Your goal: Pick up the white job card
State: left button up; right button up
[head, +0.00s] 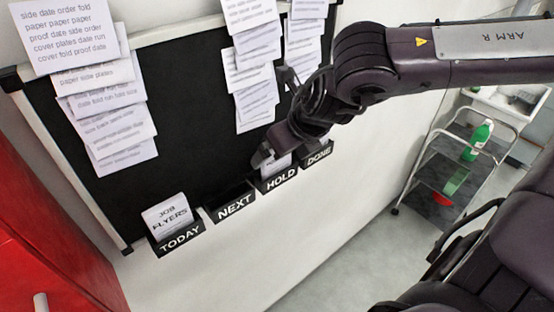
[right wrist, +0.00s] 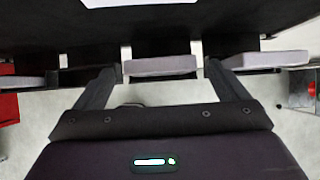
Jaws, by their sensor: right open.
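A white job card (head: 167,217) printed "JOB FLYERS" stands in the TODAY pocket (head: 180,238) at the board's lower left. Another white card (head: 278,163) shows partly above the HOLD pocket (head: 279,180); my right gripper hides most of it. My right gripper (head: 264,157) is in front of the board near the HOLD and NEXT pockets, away from the JOB FLYERS card. My left gripper is not in view.
The NEXT pocket (head: 234,206) looks empty; the DONE pocket (head: 318,154) is at the right. Printed sheets (head: 110,105) hang on the black board (head: 190,110). A red cabinet (head: 45,250) stands at left, a trolley (head: 440,180) with a green bottle (head: 478,139) at right.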

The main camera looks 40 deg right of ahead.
jog(key=x, duration=0.1)
jog(key=p+x, duration=0.1)
jog(key=x, duration=0.1)
jog(key=shift+w, duration=0.4)
jog(key=shift+w+f, duration=0.2)
jog(key=shift+f, duration=0.15)
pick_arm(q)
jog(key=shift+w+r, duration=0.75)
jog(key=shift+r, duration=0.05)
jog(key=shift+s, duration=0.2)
pick_arm(e)
jog(key=c, duration=1.1)
jog(key=shift+o, duration=0.2)
jog(key=b, duration=0.3)
send_near(273, 82)
jog(key=a+f, duration=0.4)
jog(key=f, duration=0.1)
pick_arm(q)
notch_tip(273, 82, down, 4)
jog(key=shift+b, duration=0.45)
pick_arm(e)
notch_tip(273, 82, up, 12)
jog(key=shift+w+f, duration=0.2)
jog(key=shift+f, duration=0.05)
